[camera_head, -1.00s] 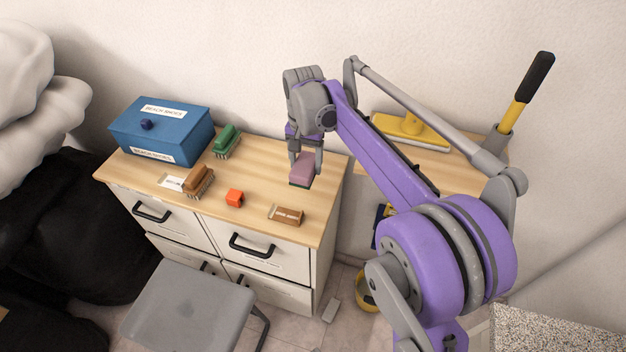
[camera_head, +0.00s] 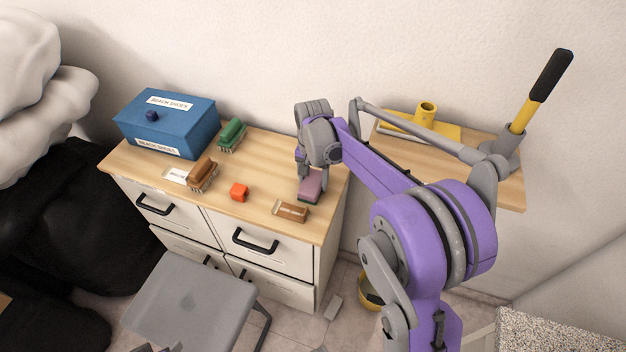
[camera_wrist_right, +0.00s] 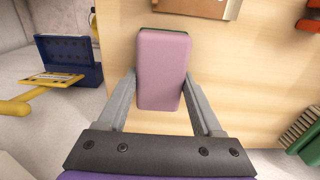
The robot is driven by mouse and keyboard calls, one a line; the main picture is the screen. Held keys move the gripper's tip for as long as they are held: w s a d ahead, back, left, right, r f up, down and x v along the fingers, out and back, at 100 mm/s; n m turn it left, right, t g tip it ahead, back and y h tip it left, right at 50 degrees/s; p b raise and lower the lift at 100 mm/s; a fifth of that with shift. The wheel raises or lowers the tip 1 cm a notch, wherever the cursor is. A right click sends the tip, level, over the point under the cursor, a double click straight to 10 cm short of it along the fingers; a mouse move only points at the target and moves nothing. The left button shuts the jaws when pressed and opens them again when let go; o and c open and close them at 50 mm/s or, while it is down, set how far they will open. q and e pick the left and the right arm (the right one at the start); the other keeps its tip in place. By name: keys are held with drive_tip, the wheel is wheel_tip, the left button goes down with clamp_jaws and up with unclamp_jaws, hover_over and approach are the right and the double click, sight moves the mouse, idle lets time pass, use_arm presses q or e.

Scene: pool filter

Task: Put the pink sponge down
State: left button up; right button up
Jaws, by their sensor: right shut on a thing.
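The pink sponge (camera_head: 311,186) is at the right end of the wooden cabinet top (camera_head: 262,172), low over the surface or resting on it; I cannot tell which. My right gripper (camera_head: 310,178) points down and is shut on the sponge. In the right wrist view the sponge (camera_wrist_right: 163,68) is a pink block with a dark green underside, between the two grey fingers of the gripper (camera_wrist_right: 160,98). My left gripper is not in view.
A grey stool (camera_head: 190,298) stands in front. A shelf (camera_head: 508,185) is at right.

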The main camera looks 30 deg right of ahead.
sight(313, 180)
drive_tip(key=o, duration=1.3)
drive_tip(key=shift+f, duration=0.1)
drive_tip(key=shift+r, duration=0.25)
wheel_tip(313, 180, up, 12)
drive_tip(key=p, duration=0.1)
drive_tip(key=s+a+f+n+t, duration=0.1)
drive_tip(key=s+a+f+n, duration=0.2)
drive_tip(key=s, duration=0.4)
drive_tip(key=s+a+f+n+t, duration=0.2)
drive_tip(key=s+a+f+n, duration=0.1)
drive_tip(key=s, duration=0.5)
drive_tip(key=s+a+f+n+t, duration=0.2)
drive_tip(key=s+a+f+n, duration=0.1)
drive_tip(key=s, duration=0.5)
drive_tip(key=shift+s+a+f+n, duration=0.1)
drive_tip(key=shift+a+f+n, duration=0.4)
drive_tip(key=shift+a, duration=0.4)
